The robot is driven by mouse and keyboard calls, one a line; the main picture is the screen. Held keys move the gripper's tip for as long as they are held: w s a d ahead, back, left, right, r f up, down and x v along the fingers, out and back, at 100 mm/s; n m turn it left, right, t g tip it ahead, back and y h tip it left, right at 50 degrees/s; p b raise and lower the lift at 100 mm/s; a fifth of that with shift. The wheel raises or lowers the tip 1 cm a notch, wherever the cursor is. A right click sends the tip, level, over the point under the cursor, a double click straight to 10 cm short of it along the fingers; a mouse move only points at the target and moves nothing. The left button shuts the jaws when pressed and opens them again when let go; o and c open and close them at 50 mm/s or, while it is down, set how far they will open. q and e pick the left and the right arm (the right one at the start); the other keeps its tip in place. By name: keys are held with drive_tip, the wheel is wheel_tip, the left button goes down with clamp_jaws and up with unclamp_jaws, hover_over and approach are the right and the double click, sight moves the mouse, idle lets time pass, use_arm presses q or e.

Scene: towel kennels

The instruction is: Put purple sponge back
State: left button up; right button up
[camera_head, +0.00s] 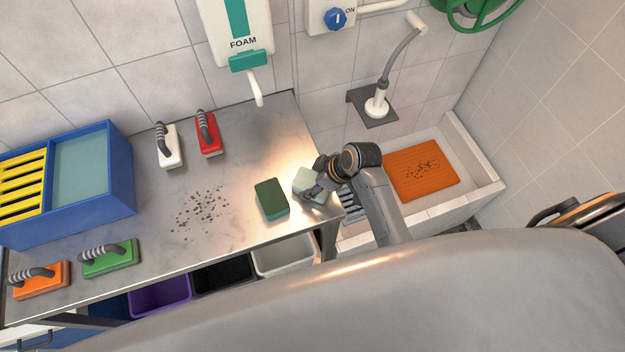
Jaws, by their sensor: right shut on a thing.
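My right gripper (315,190) is at the right end of the steel table (155,222), shut on a pale, whitish-green sponge-like block (304,178). The fingers partly cover the block, and I cannot tell whether it touches the table. A dark green sponge (271,199) lies on the table just left of it. No sponge in view looks purple. A purple bin (161,296) stands under the table's front edge, beside a black bin (224,275) and a white bin (284,256). My left gripper is not in view.
White (170,151), red (209,139), green (110,260) and orange (40,281) handled brushes stand on the table. A blue two-part basin (117,172) is at left. Dark specks (202,208) lie mid-table. An orange mat (420,171) lies in the low white basin (484,184) at right.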

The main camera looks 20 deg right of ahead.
drive_tip(key=shift+f, duration=0.2)
drive_tip(key=o, duration=1.1)
